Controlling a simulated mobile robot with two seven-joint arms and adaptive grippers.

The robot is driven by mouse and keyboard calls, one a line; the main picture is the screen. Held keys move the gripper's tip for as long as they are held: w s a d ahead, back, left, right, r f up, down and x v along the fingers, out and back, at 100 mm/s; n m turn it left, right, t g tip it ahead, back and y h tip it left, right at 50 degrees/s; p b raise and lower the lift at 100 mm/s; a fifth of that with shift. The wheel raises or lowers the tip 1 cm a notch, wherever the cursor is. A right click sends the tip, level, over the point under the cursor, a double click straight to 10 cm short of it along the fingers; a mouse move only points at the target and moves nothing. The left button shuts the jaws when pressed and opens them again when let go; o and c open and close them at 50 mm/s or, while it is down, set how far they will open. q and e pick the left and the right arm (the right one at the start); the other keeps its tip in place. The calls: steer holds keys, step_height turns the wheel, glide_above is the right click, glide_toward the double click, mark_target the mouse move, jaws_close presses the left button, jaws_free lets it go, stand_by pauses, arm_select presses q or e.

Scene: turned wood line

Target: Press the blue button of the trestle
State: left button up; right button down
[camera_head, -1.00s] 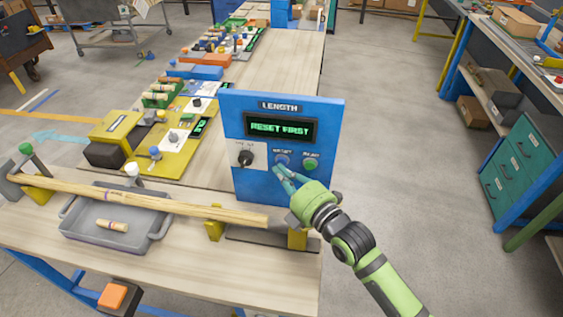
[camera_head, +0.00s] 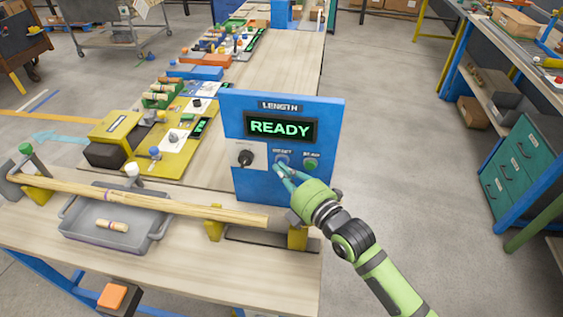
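The trestle's blue upright panel (camera_head: 236,125) stands on the wooden bench, labelled LENGTH. Its display (camera_head: 280,128) reads READY in green. Below are a black knob (camera_head: 246,158), the blue button (camera_head: 282,158) and a green button (camera_head: 311,163). My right gripper (camera_head: 281,168) looks shut and empty, its teal fingertips at the blue button's lower edge. They partly cover it; I cannot tell whether they touch it. My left gripper is not in view.
A long wooden piece (camera_head: 150,201) lies across yellow supports before the panel. A grey tray (camera_head: 84,229) with a short turned piece (camera_head: 112,225) lies beneath it. A yellow station (camera_head: 174,160) stands left of the panel.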

steer(key=shift+s, duration=0.1)
steer(key=shift+s+a+p, duration=0.1)
steer(key=shift+s+p, duration=0.4)
steer(key=shift+s, duration=0.2)
steer(key=s+p, duration=0.1)
steer(key=s, duration=0.1)
steer(key=s+a+p, duration=0.1)
steer(key=s, duration=0.2)
steer(key=shift+f, duration=0.1)
stand_by(0.8)
